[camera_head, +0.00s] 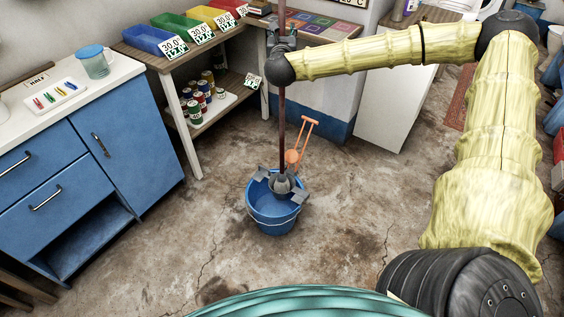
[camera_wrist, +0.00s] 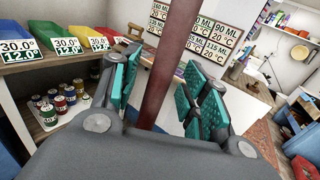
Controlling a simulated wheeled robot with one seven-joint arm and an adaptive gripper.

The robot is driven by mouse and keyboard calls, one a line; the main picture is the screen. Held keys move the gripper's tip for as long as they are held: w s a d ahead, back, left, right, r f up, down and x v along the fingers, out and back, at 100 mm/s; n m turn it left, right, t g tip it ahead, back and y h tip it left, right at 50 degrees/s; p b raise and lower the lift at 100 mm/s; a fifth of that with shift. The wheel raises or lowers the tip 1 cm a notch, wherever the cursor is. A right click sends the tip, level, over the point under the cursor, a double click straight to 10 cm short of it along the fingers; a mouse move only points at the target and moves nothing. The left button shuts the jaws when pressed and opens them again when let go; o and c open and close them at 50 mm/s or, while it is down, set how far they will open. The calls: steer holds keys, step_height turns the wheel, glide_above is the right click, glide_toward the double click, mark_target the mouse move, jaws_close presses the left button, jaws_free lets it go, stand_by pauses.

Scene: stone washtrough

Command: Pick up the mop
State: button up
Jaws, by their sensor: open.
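The mop (camera_head: 281,130) stands nearly upright, its long reddish-brown handle rising out of the blue bucket (camera_head: 271,216). Its grey lower end sits at the bucket's mouth; anything deeper is hidden. My gripper (camera_head: 284,36) is high on the handle, well above the bucket. In the wrist view the handle (camera_wrist: 173,60) passes between the two spread fingers with their green pads.
An orange lever (camera_head: 304,137) stands up from the bucket. A wooden shelf (camera_head: 215,105) with coloured bins and cans is left of the mop, and blue cabinets (camera_head: 130,140) are further left. A white cabinet (camera_head: 395,105) is behind right. Concrete floor around the bucket is clear.

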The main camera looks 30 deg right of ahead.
mark_target(282, 2)
steer(key=shift+w+d, duration=0.15)
steer(key=shift+w, duration=0.15)
steer(key=shift+c, duration=0.2)
jaws_close()
steer(key=shift+r, duration=0.15)
step_height(282, 2, up, 9)
steer(key=shift+r+b, duration=0.2)
steer(key=shift+b, duration=0.4)
step_height(282, 2, up, 13)
steer(key=p, duration=0.3)
steer(key=shift+r, duration=0.2)
stand_by(0.5)
